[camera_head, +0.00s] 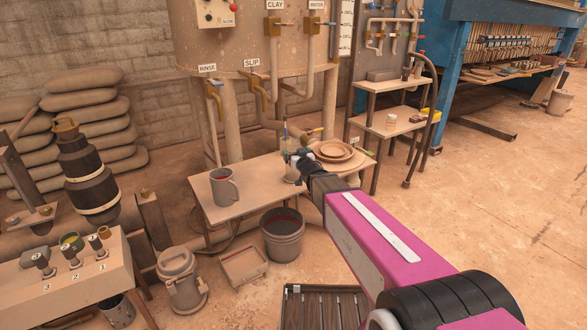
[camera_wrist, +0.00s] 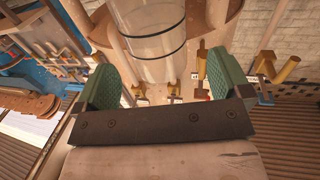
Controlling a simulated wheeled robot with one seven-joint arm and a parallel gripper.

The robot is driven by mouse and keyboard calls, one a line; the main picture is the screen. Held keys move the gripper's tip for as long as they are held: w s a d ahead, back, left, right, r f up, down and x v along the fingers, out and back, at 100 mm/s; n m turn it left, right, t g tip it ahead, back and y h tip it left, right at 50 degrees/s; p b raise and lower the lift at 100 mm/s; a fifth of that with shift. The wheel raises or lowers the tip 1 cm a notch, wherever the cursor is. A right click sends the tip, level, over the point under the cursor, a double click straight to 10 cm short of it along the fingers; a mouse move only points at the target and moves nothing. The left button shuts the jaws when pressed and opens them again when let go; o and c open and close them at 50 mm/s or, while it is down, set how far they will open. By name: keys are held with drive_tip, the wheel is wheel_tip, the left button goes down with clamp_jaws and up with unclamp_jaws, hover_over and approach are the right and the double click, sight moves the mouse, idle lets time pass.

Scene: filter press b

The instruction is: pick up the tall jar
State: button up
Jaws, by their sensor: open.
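The tall jar is a clear cylinder with dark rings (camera_wrist: 150,42) in the wrist view, which looks upside down. It lies between the two green finger pads in the picture, and part of it is cut off by the top edge. Whether the pads touch it cannot be told. In the head view my gripper (camera_head: 299,158) is over the low table (camera_head: 232,208), and the jar is largely hidden by it there. My gripper, also in the wrist view (camera_wrist: 163,85), is open.
A grey mug (camera_head: 223,188) stands left on the table, and stacked brown plates (camera_head: 335,151) lie close right of my gripper. A large tank (camera_head: 240,40) with taps stands behind. A bucket (camera_head: 283,236) and a shallow box (camera_head: 243,266) are on the floor in front.

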drive_tip(key=x, duration=0.5)
drive_tip(key=shift+w+r, duration=0.3)
drive_tip(key=shift+w, duration=0.05)
drive_tip(key=shift+d, duration=0.1)
drive_tip(key=c, duration=1.3)
drive_tip(key=shift+r, duration=0.15)
drive_tip(key=shift+c, duration=0.2)
